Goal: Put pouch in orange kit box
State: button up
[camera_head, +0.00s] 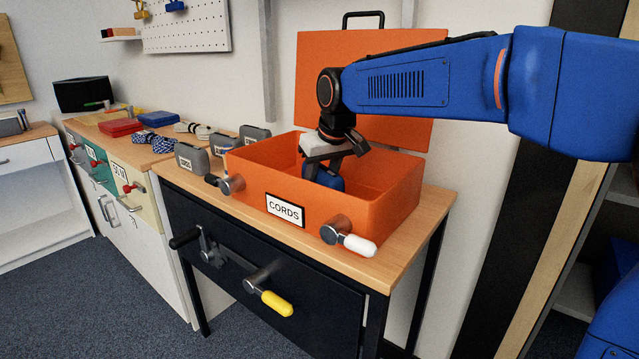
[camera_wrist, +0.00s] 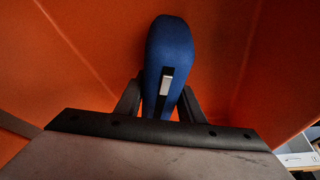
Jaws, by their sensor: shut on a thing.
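The orange kit box (camera_head: 388,209) with a CORDS label stands on the wood-topped cabinet, its lid (camera_head: 312,80) raised behind it. My gripper (camera_head: 326,170) reaches down into the box from above. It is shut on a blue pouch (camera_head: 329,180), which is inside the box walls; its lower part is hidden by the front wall. In the wrist view the blue pouch (camera_wrist: 169,50), with a pale zip tab, is between the two fingers (camera_wrist: 160,105), with orange box surfaces around it. I cannot tell whether the pouch touches the box floor.
Grey pouches (camera_head: 192,158) stand left of the box. A red pouch (camera_head: 120,127), another blue pouch (camera_head: 158,119) and rope bundles (camera_head: 150,142) lie on the bench further left. Latches with a white handle (camera_head: 358,245) and a yellow handle (camera_head: 277,303) stick out in front.

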jog(key=o, duration=1.2)
jog(key=shift+f, duration=0.1)
jog(key=v, duration=1.2)
